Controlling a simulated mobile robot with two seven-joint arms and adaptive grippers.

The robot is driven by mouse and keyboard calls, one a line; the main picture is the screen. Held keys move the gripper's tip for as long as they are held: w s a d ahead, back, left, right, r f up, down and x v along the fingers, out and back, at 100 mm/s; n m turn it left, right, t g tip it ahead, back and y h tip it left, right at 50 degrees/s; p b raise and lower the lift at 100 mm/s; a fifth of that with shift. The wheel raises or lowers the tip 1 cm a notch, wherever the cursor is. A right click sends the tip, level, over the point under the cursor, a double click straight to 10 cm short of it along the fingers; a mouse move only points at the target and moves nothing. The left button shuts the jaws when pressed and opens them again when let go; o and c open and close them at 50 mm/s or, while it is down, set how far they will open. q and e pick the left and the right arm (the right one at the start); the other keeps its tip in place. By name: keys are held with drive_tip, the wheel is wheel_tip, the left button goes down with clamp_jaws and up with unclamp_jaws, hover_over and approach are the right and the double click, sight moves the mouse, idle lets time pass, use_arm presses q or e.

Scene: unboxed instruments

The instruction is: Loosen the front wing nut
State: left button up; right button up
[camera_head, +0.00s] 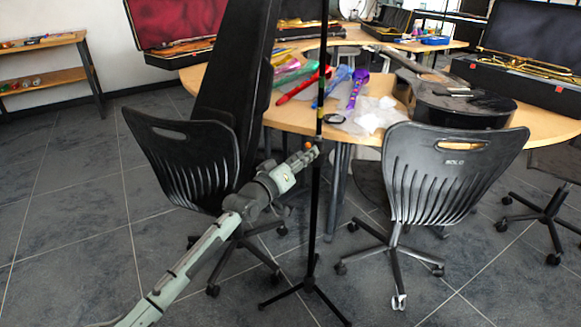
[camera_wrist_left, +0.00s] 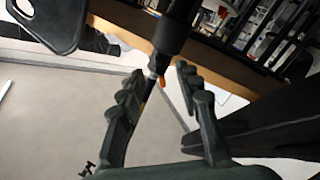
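A black stand (camera_head: 313,220) with a thin upright pole and splayed legs stands on the floor in front of the table. A small orange piece (camera_wrist_left: 161,84), which looks like the front wing nut, sits beside the pole just below a thick black collar. My left gripper (camera_head: 311,151) is at the pole at about mid-height. In the left wrist view, the left gripper (camera_wrist_left: 160,74) is open, with one finger on each side of the pole and orange piece. There are visible gaps to both fingers, and I see no clear contact. My right gripper is in neither view.
A tall black case (camera_head: 232,85) and a black chair (camera_head: 185,155) stand close left of the pole. Another black chair (camera_head: 447,172) is to the right. The wooden table (camera_head: 290,116) behind holds a dark guitar (camera_head: 455,100) and coloured items.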

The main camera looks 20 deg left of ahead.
use_arm(q)
drive_tip(key=v, duration=0.9)
drive_tip(key=shift+s, duration=0.15)
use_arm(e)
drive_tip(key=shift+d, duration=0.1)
use_arm(q)
drive_tip(key=shift+f, duration=0.1)
drive_tip(key=s+d+f+m+g+y, duration=0.15)
drive_tip(key=s+f+g, duration=0.35)
drive_tip(key=f, duration=0.5)
drive_tip(key=s+f+m+g+y, duration=0.1)
drive_tip(key=s+f+m+g, duration=0.1)
drive_tip(key=s+f, duration=0.6)
drive_tip(key=s+a+f+m+g+y, duration=0.1)
drive_tip(key=s+f+g, duration=0.2)
drive_tip(key=s+f, duration=0.3)
drive_tip(key=s+a+f+m+g+y, duration=0.1)
drive_tip(key=s+f+g, duration=0.3)
drive_tip(key=s, duration=0.9)
wheel_tip(320, 180, down, 2)
drive_tip(key=shift+s+a+f+g+y, duration=0.2)
drive_tip(key=shift+s+a+g+y, duration=0.2)
drive_tip(key=shift+a, duration=0.35)
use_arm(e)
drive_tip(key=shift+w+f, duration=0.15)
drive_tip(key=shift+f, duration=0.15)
use_arm(q)
drive_tip(key=shift+m, duration=0.25)
